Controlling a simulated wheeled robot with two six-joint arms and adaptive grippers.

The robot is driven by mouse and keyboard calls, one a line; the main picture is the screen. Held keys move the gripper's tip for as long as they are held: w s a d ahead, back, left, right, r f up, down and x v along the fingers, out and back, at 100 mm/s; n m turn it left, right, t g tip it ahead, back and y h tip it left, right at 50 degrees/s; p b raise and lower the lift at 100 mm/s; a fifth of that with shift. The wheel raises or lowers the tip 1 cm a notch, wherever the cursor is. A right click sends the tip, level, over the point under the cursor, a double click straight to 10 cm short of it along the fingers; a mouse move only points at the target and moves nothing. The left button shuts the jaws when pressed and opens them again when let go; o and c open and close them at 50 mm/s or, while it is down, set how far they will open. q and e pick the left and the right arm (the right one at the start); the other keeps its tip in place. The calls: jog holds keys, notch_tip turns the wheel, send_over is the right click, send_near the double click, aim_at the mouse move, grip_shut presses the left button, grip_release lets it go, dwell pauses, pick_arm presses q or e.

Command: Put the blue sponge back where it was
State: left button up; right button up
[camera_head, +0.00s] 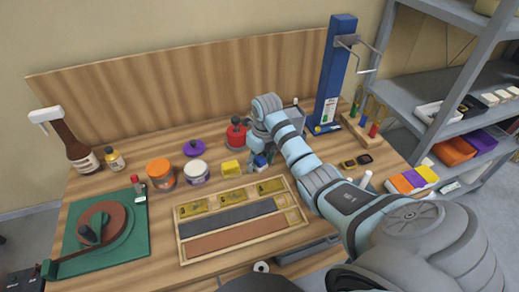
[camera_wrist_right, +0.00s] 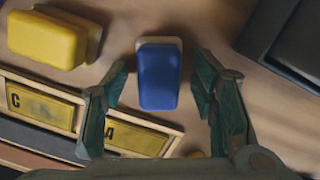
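The blue sponge (camera_head: 260,161) is on the wooden table, behind the compartment tray, and partly hidden by my right gripper in the head view. In the right wrist view the blue sponge (camera_wrist_right: 158,77) has a pale underside and lies between the two fingers, with a visible gap on each side. My right gripper (camera_wrist_right: 162,80) is open and empty around it; in the head view the gripper (camera_head: 257,156) points down at it. My left gripper is not in view.
A yellow sponge (camera_head: 231,169) lies just left of the blue one. The wooden tray (camera_head: 179,240) with labelled slots is in front. A purple lid (camera_head: 194,148), jars and a red-topped pot (camera_head: 236,135) stand nearby. A blue post (camera_head: 334,75) rises at the back right.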

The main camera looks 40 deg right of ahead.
aim_at(260, 157)
jog(key=shift+r, duration=0.1)
jog(key=shift+r, duration=0.35)
jog(key=r, duration=0.6)
jog(key=shift+s+d+r, duration=0.1)
jog(key=shift+s+r, duration=0.05)
jog(key=shift+s, duration=0.2)
jog(key=r+p, duration=0.3)
jog(key=s+r+p, duration=0.1)
jog(key=r+p, duration=0.1)
jog(key=shift+r, duration=0.15)
jog(key=shift+w, duration=0.1)
